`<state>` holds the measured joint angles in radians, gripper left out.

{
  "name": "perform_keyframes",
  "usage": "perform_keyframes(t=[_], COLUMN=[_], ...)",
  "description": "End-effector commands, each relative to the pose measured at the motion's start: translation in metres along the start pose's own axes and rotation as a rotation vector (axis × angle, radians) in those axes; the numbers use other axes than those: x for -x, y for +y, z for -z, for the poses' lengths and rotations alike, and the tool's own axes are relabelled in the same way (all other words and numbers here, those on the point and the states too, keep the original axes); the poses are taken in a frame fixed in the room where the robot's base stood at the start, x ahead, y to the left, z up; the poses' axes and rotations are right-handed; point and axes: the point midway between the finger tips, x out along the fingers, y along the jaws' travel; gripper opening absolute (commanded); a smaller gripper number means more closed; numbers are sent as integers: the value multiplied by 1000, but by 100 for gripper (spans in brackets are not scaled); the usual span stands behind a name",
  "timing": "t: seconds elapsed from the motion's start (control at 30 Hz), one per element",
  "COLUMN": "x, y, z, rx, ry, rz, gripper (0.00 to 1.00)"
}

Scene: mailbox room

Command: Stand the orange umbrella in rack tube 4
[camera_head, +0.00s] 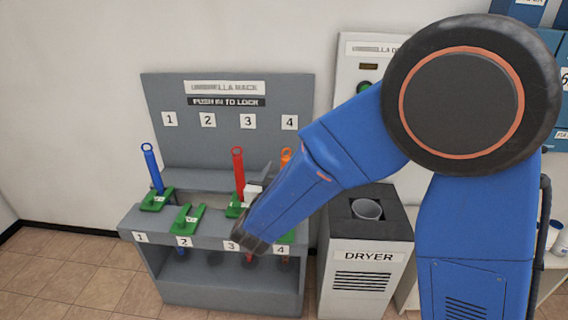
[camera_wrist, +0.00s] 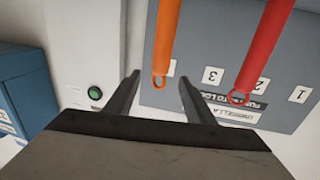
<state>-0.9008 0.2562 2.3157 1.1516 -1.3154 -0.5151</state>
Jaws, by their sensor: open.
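The orange umbrella (camera_head: 286,155) is upright at column 4 of the grey umbrella rack (camera_head: 170,265). In the head view my gripper is mostly hidden behind the arm. The green piece at tube 4 (camera_head: 287,237) is partly covered, so how deep the umbrella sits is hidden.
A red umbrella (camera_head: 238,170) stands close by in tube 3, also seen in the wrist view (camera_wrist: 267,45). A blue umbrella (camera_head: 153,168) stands in tube 1. Tube 2 (camera_head: 188,219) looks empty. The dryer (camera_head: 367,257) stands right of the rack, its round opening (camera_head: 367,209) empty.

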Motion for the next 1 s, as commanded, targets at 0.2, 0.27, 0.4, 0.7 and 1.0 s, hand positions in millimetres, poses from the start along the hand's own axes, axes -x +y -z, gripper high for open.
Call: perform_keyframes(t=[0.2,0.27,0.4,0.7,1.0], x=[40,51,72,102,106], y=[-1,-1,-1,0,0], z=[0,0,0,0,0], rx=[0,0,0,-1,0], ry=[1,1,1,1,0], rz=[3,4,3,1,0], gripper=[49,49,49,49,49])
